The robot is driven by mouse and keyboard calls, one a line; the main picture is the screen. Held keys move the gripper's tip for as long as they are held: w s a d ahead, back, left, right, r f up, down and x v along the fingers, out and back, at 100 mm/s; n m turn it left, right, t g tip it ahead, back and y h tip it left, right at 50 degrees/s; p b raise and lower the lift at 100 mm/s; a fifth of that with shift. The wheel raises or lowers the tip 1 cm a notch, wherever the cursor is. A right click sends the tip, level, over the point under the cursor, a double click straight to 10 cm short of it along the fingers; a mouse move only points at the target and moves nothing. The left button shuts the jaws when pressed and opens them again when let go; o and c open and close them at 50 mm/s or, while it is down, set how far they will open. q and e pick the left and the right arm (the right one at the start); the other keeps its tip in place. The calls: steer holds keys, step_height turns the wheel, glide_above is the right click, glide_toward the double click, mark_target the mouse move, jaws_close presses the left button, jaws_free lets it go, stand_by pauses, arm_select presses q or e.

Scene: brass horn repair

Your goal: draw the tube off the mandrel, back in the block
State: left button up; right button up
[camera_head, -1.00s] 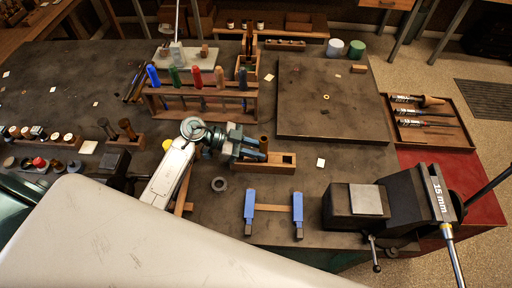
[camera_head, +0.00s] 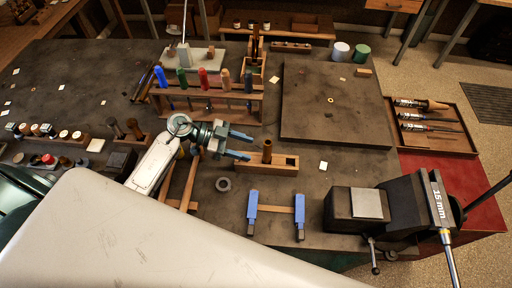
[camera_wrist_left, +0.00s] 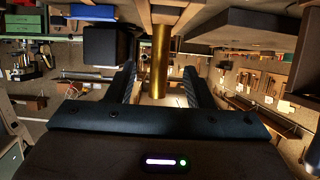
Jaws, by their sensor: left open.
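The brass tube (camera_head: 267,150) stands upright in a wooden block (camera_head: 283,169) near the middle of the bench. The block's square hole shows to the tube's right. My left gripper (camera_head: 250,146) is open, its fingers pointing at the tube from the left with a small gap. In the left wrist view the tube (camera_wrist_left: 160,62) appears between the two open fingers (camera_wrist_left: 158,78), with nothing gripped. The mandrel (camera_head: 450,258) is a bare metal rod at the vise marked 15 mm, at the lower right. My right gripper is not in view.
The vise (camera_head: 405,203) stands at the bench's right front. A rack of coloured-handled tools (camera_head: 205,100) is behind my left gripper. A dark flat board (camera_head: 335,105) is behind the block.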

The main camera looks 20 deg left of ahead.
arm_select(q)
steer(key=shift+v, duration=2.55)
